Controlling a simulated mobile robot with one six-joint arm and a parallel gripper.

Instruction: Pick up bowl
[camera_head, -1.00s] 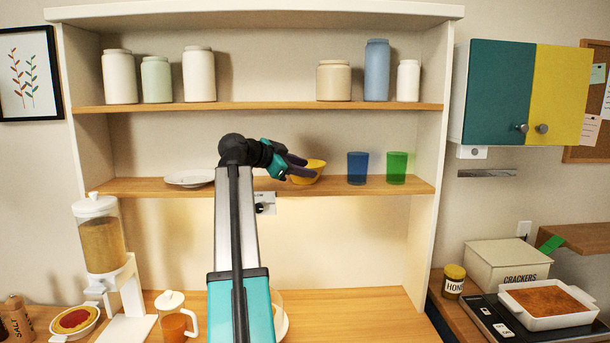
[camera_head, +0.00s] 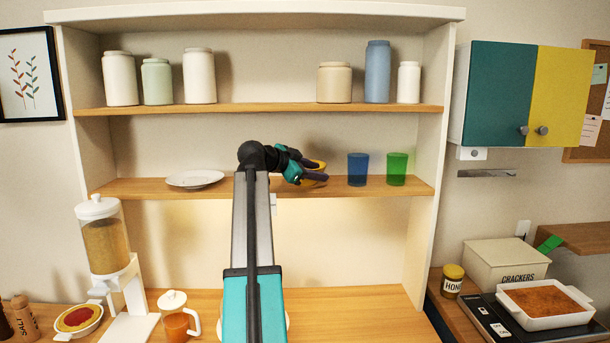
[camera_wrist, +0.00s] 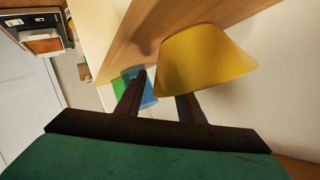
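The yellow bowl (camera_head: 319,164) is on the middle shelf (camera_head: 230,188), mostly hidden behind my gripper (camera_head: 322,172) in the head view. In the wrist view the bowl (camera_wrist: 207,62) is large and close, just beyond the fingers. My gripper (camera_wrist: 161,88) is open, its two dark fingers apart. One finger lies left of the bowl's edge in that picture, and the other finger's tip is hidden behind the bowl. I cannot tell whether either finger touches it.
A blue cup (camera_head: 357,169) and a green cup (camera_head: 396,168) stand right of the bowl on the same shelf. A white plate (camera_head: 195,179) lies to its left. The upper shelf (camera_head: 270,108) with several jars is above.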

